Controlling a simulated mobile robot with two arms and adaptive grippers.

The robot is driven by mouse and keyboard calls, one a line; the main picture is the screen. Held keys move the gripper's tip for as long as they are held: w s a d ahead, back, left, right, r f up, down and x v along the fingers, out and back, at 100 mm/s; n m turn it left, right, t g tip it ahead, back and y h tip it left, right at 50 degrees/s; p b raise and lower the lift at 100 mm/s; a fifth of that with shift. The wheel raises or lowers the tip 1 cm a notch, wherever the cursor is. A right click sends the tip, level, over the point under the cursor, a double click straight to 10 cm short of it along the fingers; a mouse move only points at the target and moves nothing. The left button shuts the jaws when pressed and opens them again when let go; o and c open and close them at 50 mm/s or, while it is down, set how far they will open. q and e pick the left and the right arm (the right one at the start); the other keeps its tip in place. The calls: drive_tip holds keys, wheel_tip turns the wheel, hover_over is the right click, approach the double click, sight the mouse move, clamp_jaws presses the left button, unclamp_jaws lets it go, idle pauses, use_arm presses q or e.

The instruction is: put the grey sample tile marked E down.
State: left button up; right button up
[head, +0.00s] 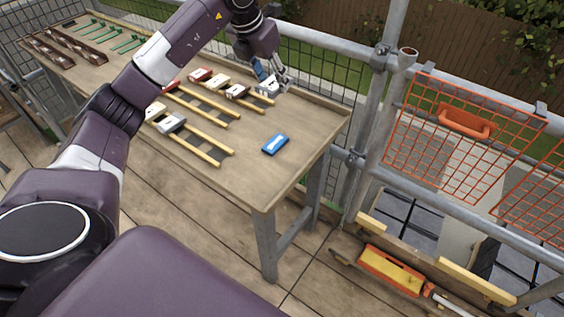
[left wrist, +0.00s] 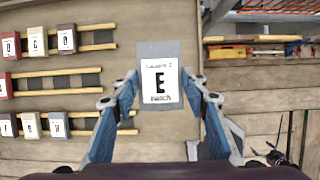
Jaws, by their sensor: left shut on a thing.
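The grey sample tile marked E (left wrist: 160,50) carries a white label with a black E and smaller lettering. My left gripper (left wrist: 160,92) is shut on it, with a blue finger at each side. In the head view the tile (head: 267,90) is at the far side of the wooden table, near the right end of the farthest rail pair. The left gripper (head: 270,80) points down there. I cannot tell whether the tile touches the table. My right gripper is not in view.
Rail pairs on the table (head: 245,180) hold several labelled tiles, among them a grey one (head: 172,123). A blue object (head: 275,144) lies near the right front. Bare tabletop surrounds it. Scaffold poles (head: 375,100) and orange mesh (head: 450,135) stand to the right.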

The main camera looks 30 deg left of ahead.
use_arm(q)
drive_tip(key=p, duration=0.1)
hover_over(276, 142)
drive_tip(key=s, duration=0.1)
wheel_tip(276, 142, down, 8)
wheel_tip(276, 142, down, 8)
drive_tip(key=shift+s+r+p, duration=0.1)
drive_tip(key=shift+s+p, duration=0.05)
drive_tip(key=shift+p, duration=0.6)
drive_tip(key=shift+a+f, duration=0.1)
drive_tip(key=shift+f, duration=0.3)
wheel_tip(276, 142, down, 3)
drive_tip(key=shift+f+p, duration=0.2)
drive_tip(key=shift+p, duration=0.15)
drive_tip(key=shift+f, duration=0.4)
drive_tip(key=o, duration=1.2)
drive_tip(key=shift+o, duration=0.3)
drive_tip(key=shift+r, duration=0.1)
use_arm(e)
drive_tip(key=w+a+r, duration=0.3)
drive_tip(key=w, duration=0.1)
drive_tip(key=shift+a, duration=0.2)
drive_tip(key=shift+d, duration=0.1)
